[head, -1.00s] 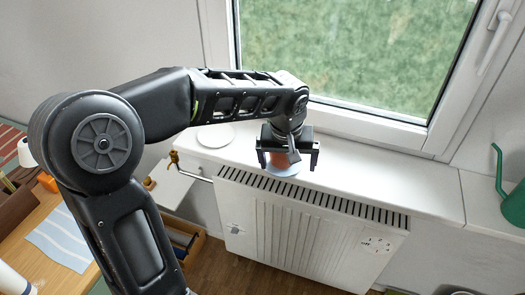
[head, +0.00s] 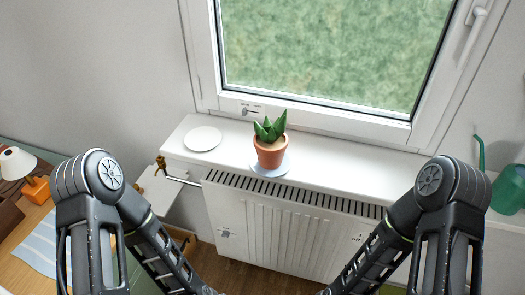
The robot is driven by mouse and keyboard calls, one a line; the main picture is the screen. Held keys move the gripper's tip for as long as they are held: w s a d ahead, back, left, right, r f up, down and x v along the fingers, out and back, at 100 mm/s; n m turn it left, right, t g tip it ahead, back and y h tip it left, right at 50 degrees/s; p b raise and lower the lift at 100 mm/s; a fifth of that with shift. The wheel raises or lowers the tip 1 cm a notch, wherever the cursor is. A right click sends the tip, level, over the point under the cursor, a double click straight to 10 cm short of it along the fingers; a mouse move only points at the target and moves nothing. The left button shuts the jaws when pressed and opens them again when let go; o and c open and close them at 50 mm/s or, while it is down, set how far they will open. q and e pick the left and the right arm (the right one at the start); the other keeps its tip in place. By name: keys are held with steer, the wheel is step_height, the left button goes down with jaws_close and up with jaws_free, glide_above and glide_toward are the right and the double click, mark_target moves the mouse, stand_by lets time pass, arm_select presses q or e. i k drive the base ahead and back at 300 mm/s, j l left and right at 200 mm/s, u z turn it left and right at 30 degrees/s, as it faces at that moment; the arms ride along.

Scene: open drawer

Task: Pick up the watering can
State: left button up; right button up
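The green watering can (head: 509,190) stands at the far right of the head view, on the white surface right of the radiator. Its thin spout rises on its left side, and its right part is cut off by the picture edge. My two arms come in from the lower left and lower right, and both slope down toward the bottom middle. Both grippers are below the picture edge. My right arm's elbow is left of the can and apart from it in the picture.
A potted succulent (head: 270,148) stands on a pale blue saucer (head: 270,170) on the white windowsill (head: 345,160). A white plate (head: 202,139) lies to its left. The radiator (head: 285,225) is below. A wooden desk (head: 28,222) with a small lamp (head: 18,163) is at left.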

mark_target(508, 198)
steer(key=z, duration=1.75)
